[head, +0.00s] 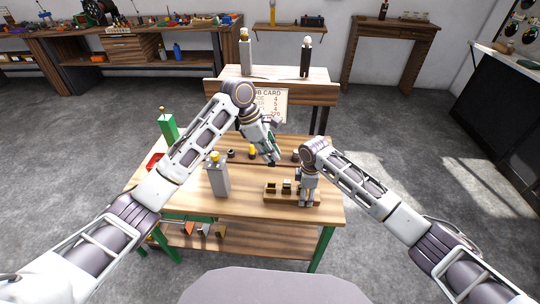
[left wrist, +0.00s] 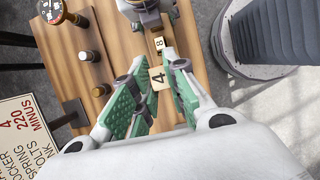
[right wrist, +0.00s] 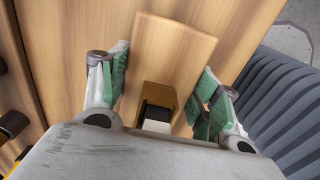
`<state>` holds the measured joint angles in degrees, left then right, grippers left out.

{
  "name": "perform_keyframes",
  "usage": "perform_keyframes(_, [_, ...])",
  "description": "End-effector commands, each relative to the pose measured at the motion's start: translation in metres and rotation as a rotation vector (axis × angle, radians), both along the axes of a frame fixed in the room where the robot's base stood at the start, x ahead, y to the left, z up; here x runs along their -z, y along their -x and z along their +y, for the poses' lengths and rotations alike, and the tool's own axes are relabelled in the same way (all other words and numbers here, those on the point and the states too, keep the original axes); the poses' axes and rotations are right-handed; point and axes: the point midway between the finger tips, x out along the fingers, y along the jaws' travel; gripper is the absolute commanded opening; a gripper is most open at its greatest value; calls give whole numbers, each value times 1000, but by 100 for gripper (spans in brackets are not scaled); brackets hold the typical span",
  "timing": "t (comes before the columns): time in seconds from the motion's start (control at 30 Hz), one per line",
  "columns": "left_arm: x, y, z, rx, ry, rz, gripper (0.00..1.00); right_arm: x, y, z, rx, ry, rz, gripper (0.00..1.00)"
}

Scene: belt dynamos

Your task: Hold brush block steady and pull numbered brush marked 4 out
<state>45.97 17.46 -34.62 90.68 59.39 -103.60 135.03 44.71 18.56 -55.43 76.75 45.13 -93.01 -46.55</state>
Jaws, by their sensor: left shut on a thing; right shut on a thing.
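The brush marked 4 (left wrist: 157,77) shows its pale numbered face between the fingertips of my left gripper (left wrist: 160,88), which is shut on it. In the head view my left gripper (head: 271,160) is above the table, higher than the wooden brush block (head: 279,198). A piece marked 8 (left wrist: 159,43) sits beyond the 4 in the left wrist view. My right gripper (head: 309,204) is at the block's right end. In the right wrist view the block (right wrist: 175,50) lies between the fingers of my right gripper (right wrist: 168,82), with a brassy slot (right wrist: 157,95) in it.
A grey post with a yellow top (head: 218,177) stands left of the block on the wooden table (head: 245,206). A green post (head: 168,125) and red tray (head: 155,161) are at the left. A job card (head: 268,103) stands behind. The front table edge is clear.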

Motion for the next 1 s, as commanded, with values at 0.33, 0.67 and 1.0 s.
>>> perform_keyframes(0.33, [-11,0,0,0,0,0,0,2,0,-2,2,3,2,24])
perform_keyframes(0.67, [-11,0,0,0,0,0,0,2,0,-2,1,4,2,24])
perform_keyframes(1.0, [-11,0,0,0,0,0,0,1,0,-1,0,2,1,87])
